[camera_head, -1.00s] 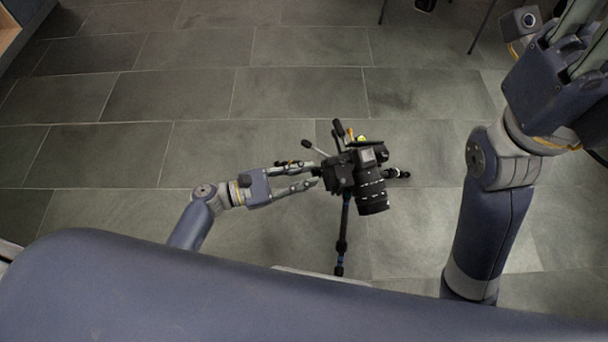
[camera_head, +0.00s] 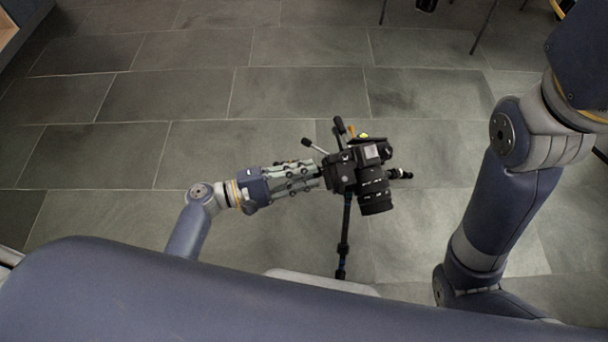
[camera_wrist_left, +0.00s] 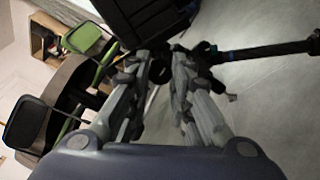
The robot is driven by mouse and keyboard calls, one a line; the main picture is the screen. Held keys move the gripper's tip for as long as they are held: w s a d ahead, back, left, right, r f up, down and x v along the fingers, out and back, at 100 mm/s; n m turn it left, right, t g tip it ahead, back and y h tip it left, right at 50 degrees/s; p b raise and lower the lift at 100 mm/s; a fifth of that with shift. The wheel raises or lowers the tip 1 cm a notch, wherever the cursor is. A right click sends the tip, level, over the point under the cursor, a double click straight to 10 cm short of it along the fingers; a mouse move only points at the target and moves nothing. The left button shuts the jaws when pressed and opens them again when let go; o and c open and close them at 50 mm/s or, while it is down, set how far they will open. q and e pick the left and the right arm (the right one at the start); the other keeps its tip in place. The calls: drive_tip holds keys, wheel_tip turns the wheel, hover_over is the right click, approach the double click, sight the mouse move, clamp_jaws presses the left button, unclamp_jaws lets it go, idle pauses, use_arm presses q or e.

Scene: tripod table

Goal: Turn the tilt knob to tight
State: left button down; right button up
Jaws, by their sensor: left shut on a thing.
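A black camera with a large lens (camera_head: 375,190) sits on top of a tripod (camera_head: 344,235) in the head view. My left gripper (camera_head: 320,174) reaches in from the left, its fingertips at the near-left side of the tripod head, just beside the camera. In the left wrist view, the fingers (camera_wrist_left: 168,70) close on a small dark part under the black camera body (camera_wrist_left: 140,15). This part looks like the tilt knob (camera_wrist_left: 160,68); it is mostly hidden by the fingers, and its marking cannot be read. My right gripper is outside the head view.
Tripod handles (camera_head: 313,145) stick out behind and left of the camera. A tripod leg (camera_wrist_left: 265,50) runs right in the left wrist view. Chairs, one with a green back (camera_wrist_left: 83,37), stand by a dark round table (camera_wrist_left: 68,85). The tiled floor around the tripod is clear.

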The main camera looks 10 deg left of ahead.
use_arm(q)
drive_tip(key=shift+m, duration=0.4)
drive_tip(key=c, duration=1.4)
unclamp_jaws()
drive_tip(key=v, duration=1.2)
drive_tip(key=shift+s, duration=0.1)
